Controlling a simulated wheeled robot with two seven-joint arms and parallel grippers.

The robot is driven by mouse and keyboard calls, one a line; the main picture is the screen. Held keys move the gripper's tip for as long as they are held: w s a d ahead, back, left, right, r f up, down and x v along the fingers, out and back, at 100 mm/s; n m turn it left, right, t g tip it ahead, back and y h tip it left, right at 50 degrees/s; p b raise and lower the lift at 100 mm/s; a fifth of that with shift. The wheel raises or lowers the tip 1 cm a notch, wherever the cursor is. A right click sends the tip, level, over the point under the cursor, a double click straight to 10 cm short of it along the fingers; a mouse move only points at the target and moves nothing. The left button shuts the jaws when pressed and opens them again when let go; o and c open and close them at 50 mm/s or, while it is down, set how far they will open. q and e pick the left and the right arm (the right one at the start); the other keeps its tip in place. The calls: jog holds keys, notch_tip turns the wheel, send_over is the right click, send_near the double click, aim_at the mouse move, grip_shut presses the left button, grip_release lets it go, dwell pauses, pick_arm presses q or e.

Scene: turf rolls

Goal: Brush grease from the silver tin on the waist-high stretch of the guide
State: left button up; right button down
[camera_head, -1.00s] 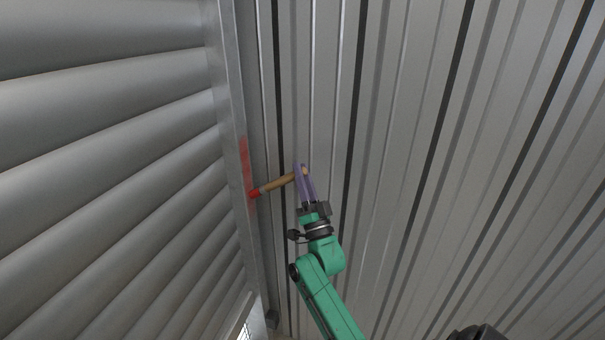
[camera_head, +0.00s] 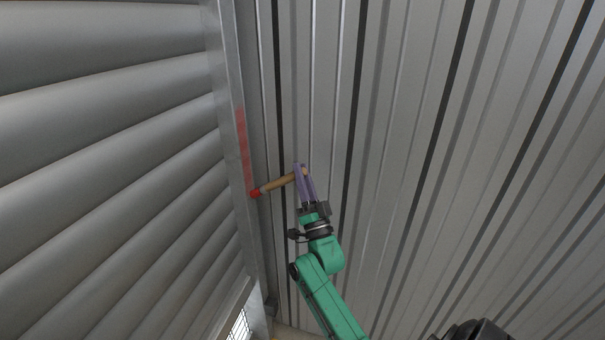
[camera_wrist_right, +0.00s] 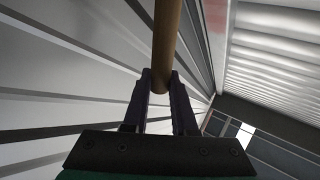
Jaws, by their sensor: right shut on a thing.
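My right gripper (camera_head: 303,172) is shut on the wooden handle of a brush (camera_head: 277,184). The handle points left, and its red-coated tip is at the guide (camera_head: 233,85), a grey vertical metal rail beside the slatted shutter. A red grease streak (camera_head: 243,140) runs along the guide, with its lower end close to the brush tip. The tip seems to touch the guide, but exact contact is hard to tell. The right wrist view shows the handle (camera_wrist_right: 166,45) between the fingers (camera_wrist_right: 160,88); the brush tip is out of frame there. The silver tin and my left gripper are not in view.
The grey slatted shutter (camera_head: 110,150) fills the left side. A ribbed metal wall (camera_head: 420,130) fills the right, close behind my right gripper. A bright mesh opening (camera_head: 238,325) shows at the bottom near the guide's foot.

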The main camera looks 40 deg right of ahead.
jog(key=shift+f+b, duration=2.25)
jog(key=shift+f, duration=0.9)
notch_tip(320, 180, up, 18)
jog(key=p, duration=1.6)
jog(key=shift+w, duration=0.1)
notch_tip(320, 180, up, 15)
jog(key=p, duration=1.2)
jog(key=shift+r, duration=0.15)
jog(key=s+d+p, duration=0.1)
jog(key=s+d, duration=0.2)
jog(key=s, duration=0.2)
jog(key=shift+d, duration=0.2)
